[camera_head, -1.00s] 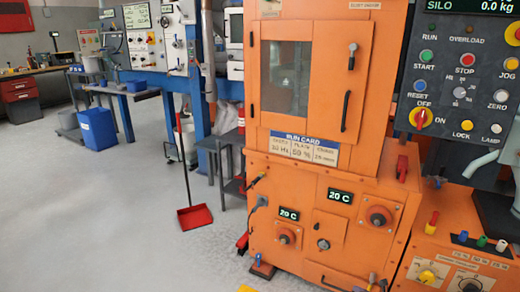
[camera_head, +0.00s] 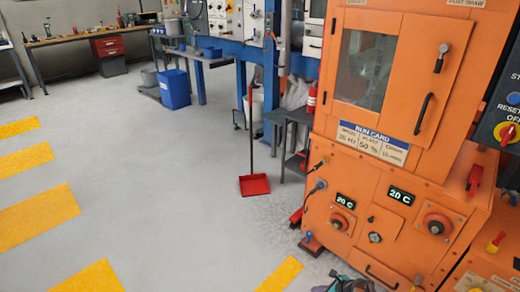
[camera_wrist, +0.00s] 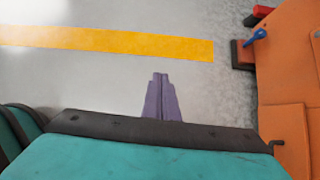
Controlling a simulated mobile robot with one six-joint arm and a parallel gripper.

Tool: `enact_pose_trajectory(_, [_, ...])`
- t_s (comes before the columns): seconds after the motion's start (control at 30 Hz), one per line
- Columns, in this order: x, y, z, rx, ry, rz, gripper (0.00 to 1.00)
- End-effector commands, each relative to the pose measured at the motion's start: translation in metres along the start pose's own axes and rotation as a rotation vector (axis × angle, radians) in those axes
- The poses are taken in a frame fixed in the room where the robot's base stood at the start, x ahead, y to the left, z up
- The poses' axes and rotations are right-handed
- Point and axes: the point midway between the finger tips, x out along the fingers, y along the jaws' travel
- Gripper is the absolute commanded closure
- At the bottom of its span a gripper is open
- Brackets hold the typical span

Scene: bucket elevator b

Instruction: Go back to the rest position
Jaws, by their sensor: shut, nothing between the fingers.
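My gripper (camera_wrist: 161,96) shows in the wrist view as two purple fingers pressed together over the grey floor, with nothing between them. It is apart from the orange machine (camera_wrist: 285,75), which stands at the right of that view. In the head view the orange machine (camera_head: 395,110) fills the right side, with its windowed door shut. A small part of what may be my arm shows at the bottom edge there, but the gripper cannot be made out.
A red dustpan (camera_head: 254,185) with a long handle stands left of the machine. A blue bin (camera_head: 174,90) and a workbench (camera_head: 95,36) are farther back. Yellow stripes (camera_head: 42,218) mark the open grey floor at left. A dark foot (camera_wrist: 242,54) juts from the machine.

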Motion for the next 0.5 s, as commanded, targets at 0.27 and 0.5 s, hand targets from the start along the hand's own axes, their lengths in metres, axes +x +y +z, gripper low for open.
enact_pose_trajectory(0.27, [0.0,0.104,0.021,-0.367,0.108,0.204,1.0])
enact_pose_trajectory(0.5, [-0.019,0.187,0.014,-0.75,0.195,0.415,1.0])
